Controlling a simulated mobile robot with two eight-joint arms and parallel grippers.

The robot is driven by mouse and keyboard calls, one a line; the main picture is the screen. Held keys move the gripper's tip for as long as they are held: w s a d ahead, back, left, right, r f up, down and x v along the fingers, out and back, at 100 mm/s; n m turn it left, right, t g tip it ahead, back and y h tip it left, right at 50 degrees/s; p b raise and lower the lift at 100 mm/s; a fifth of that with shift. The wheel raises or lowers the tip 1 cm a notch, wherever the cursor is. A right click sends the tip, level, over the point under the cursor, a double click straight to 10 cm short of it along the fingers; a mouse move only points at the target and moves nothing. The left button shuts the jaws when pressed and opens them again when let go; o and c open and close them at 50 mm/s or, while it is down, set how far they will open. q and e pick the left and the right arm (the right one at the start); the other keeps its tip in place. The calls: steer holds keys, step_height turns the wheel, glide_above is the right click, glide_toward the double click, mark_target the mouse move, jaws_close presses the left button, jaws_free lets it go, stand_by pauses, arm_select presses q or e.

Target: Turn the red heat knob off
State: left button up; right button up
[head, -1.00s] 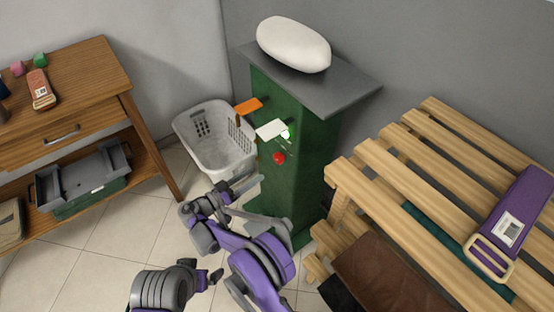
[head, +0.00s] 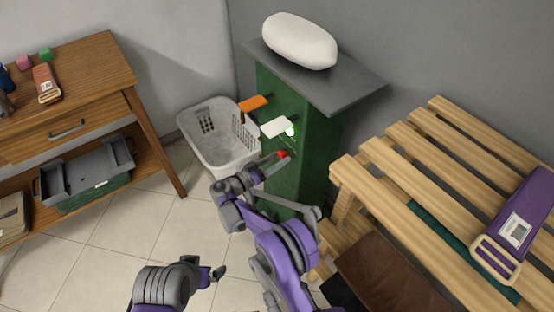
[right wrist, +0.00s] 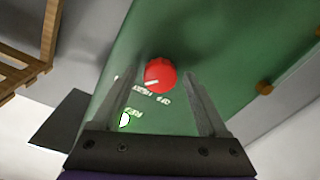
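The red heat knob (head: 283,153) is on the front of a green cabinet (head: 310,140), below a white handle-like piece (head: 275,127). In the right wrist view the red knob (right wrist: 160,74) has a white mark at its lower left, with small white lettering around it, partly readable as "OFF". My right gripper (head: 273,166) is open, with its fingers on either side of the knob; contact cannot be told. My left gripper (head: 214,275) hangs low at the bottom of the head view; its fingers are too unclear to judge.
A lit white-green lamp (right wrist: 124,120) is near the knob. An orange piece (head: 253,103) sticks out above. A white basket (head: 205,135) stands left of the cabinet, a slatted wooden bench (head: 400,165) right. A white padded form (head: 300,41) lies on top.

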jaws_close()
steer(key=shift+n, duration=0.3)
steer(key=n+b, duration=0.1)
steer(key=n, duration=0.2)
steer(key=n+b, duration=0.1)
steer(key=n, duration=0.4)
steer(key=shift+g+b, duration=0.3)
steer(key=shift+b, duration=0.1)
steer(key=n+b, duration=0.1)
steer(key=n, duration=0.3)
steer(key=shift+r, duration=0.1)
steer(key=n+b, duration=0.1)
steer(key=n, duration=0.3)
steer(key=shift+n+g, duration=0.3)
